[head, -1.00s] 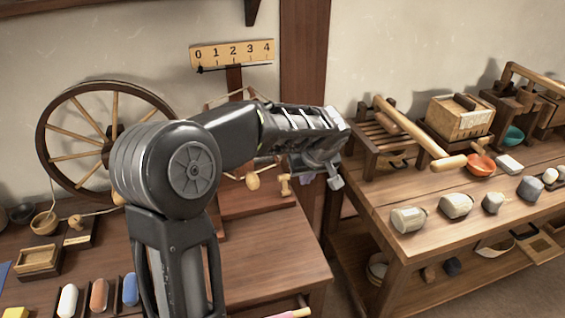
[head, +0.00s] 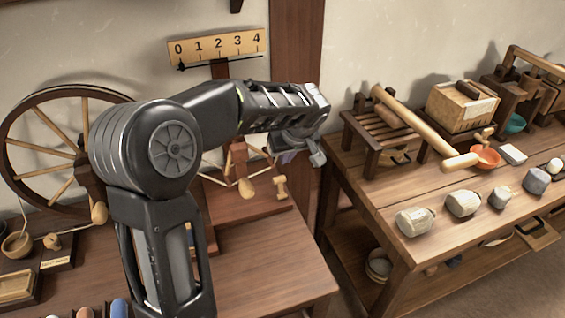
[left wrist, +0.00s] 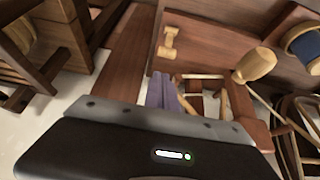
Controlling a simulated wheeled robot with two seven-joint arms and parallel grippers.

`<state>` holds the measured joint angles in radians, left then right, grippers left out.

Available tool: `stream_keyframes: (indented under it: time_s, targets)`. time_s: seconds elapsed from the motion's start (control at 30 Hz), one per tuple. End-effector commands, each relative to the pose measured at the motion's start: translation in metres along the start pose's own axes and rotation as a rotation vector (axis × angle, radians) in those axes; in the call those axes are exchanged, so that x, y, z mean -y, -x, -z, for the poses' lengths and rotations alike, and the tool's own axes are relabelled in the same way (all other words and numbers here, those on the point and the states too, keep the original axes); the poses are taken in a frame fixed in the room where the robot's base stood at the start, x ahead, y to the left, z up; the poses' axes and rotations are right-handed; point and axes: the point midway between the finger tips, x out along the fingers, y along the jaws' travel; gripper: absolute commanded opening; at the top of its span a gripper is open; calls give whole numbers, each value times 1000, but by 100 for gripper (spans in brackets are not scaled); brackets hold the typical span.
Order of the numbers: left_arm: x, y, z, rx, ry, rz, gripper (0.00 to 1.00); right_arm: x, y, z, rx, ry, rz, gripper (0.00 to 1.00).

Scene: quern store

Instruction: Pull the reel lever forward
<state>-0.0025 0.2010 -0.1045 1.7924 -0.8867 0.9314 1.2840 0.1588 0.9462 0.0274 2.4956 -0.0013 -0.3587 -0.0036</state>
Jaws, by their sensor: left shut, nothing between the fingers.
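The reel stand carries a turned wooden knob (head: 245,187) and a small spool-shaped wooden peg (head: 281,188) on its brown board. I cannot tell for sure which of these is the reel lever. In the left wrist view the peg (left wrist: 168,42) is at upper middle and the larger knob (left wrist: 255,65) at right. My left gripper (head: 289,157) is shut and empty, with purple fingertips just above the peg in the picture. In the left wrist view its fingertips (left wrist: 161,92) appear below the peg, apart from both pieces. My right gripper is out of view.
A numbered scale plate (head: 217,46) stands behind my arm. A large spoked wheel (head: 40,92) is at left. The right table (head: 375,215) holds a wooden mallet, a slatted rack, an orange bowl (head: 485,155) and several stone-like jars.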

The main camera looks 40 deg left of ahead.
Motion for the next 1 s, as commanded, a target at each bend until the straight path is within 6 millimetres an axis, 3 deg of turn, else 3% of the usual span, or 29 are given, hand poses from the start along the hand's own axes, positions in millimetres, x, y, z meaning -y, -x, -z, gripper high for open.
stream_keyframes:
  time_s: [0.6, 1.0]
  targets:
    - [0, -87, 0, 1, 0, 1, 0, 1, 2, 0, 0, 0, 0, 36]
    - [0, -96, 0, 0, 0, 0, 0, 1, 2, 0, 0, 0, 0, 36]
